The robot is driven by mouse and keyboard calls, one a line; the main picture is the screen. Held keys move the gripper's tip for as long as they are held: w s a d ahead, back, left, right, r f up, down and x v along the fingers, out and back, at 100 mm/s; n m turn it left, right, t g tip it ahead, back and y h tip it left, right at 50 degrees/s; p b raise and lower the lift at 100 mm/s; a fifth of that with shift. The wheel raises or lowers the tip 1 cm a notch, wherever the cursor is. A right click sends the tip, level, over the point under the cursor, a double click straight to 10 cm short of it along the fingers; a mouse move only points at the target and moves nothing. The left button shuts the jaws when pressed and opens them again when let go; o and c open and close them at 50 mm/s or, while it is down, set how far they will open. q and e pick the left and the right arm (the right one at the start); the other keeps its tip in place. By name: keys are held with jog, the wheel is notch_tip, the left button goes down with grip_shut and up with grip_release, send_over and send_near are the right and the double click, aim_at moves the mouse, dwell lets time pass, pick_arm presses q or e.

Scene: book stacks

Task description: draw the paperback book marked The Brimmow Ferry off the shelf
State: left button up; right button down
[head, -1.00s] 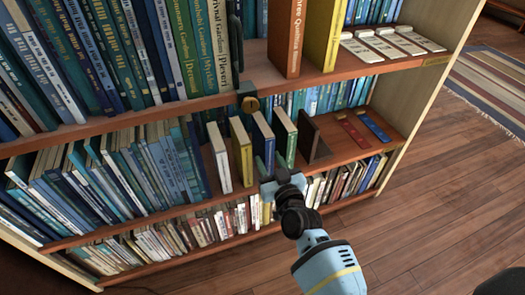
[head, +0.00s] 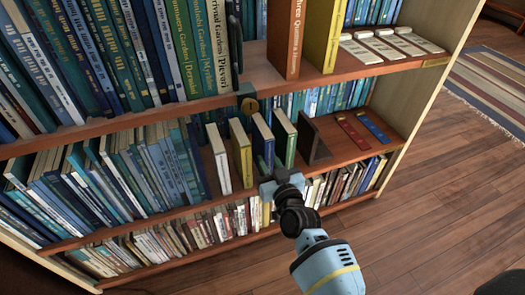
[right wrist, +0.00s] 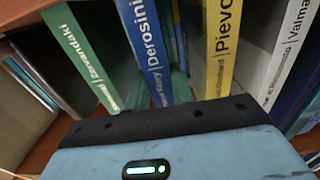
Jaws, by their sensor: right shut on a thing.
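The Brimmow Ferry is the blue paperback (head: 263,136) standing upright on the middle shelf, between a yellow book and a green one. In the right wrist view its blue spine (right wrist: 147,45) reads "Derosini", with smaller lettering ending in "Ferry" and the rest hidden. My right gripper (head: 264,167) is at the lower front of this book, shut on it. In the right wrist view the gripper's dark edge hides the foot of the spine and most of the grip. The book still stands among its neighbours. My left gripper is not in view.
Close beside it stand the yellow book (head: 242,152), a white book (head: 221,158) and a green book (head: 285,138). A dark brown bookend (head: 314,140) is to the right. The upper shelf edge (head: 180,108) runs above. Open floor (head: 440,210) lies to the right.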

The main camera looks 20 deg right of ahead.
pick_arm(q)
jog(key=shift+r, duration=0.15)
pick_arm(e)
jog(key=shift+r, duration=0.2)
pick_arm(q)
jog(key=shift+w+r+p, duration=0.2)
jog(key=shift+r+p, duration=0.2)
jog(key=shift+p, duration=0.1)
pick_arm(e)
jog(key=shift+r, duration=0.4)
